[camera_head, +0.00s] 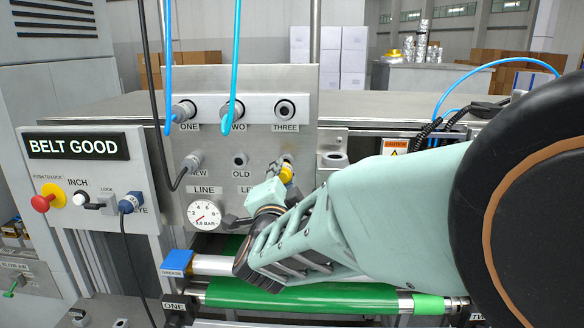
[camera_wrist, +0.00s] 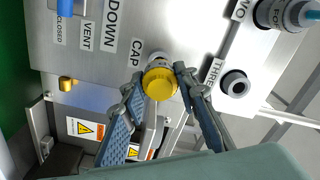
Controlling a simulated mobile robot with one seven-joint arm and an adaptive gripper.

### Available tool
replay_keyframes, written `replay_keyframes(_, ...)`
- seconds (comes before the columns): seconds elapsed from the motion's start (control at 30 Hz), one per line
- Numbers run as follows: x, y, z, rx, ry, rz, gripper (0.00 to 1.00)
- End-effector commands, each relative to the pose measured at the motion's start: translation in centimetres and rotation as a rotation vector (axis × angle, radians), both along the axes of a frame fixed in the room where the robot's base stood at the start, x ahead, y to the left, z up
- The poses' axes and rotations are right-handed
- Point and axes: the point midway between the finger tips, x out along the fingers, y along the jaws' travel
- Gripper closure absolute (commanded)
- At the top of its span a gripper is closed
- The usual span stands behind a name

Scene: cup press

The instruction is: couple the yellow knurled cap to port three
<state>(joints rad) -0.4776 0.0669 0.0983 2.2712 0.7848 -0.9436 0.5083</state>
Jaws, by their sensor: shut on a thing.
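The yellow knurled cap (camera_wrist: 158,86) is between the two fingers of my gripper (camera_wrist: 157,82), which is shut on it. A grey metal stub shows just behind the cap, beside the CAP label; I cannot tell whether the two are still joined. In the head view the yellow cap (camera_head: 286,174) shows low on the panel, right of OLD, with my wrist partly covering the area. Port three (camera_head: 285,109), marked THREE, is an empty dark-centred ring at the panel's upper right. In the wrist view port three (camera_wrist: 236,84) is right of the cap.
Blue hoses run to port one (camera_head: 183,111) and port two (camera_head: 232,108). A black cable joins the NEW fitting (camera_head: 194,161). A pressure gauge (camera_head: 205,215) sits lower on the panel. A green roller (camera_head: 300,295) lies below. The panel between cap and port three looks clear.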

Motion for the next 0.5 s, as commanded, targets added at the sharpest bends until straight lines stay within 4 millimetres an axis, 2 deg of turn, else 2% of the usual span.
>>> replay_keyframes(0.27,-0.1,0.0,0.0,0.000,0.000,0.000,1.00)
replay_keyframes(0.37,-1.2,0.2,0.2,0.000,0.002,0.002,1.00)
replay_keyframes(0.5,-3.6,0.3,0.4,-0.001,0.002,0.003,1.00)
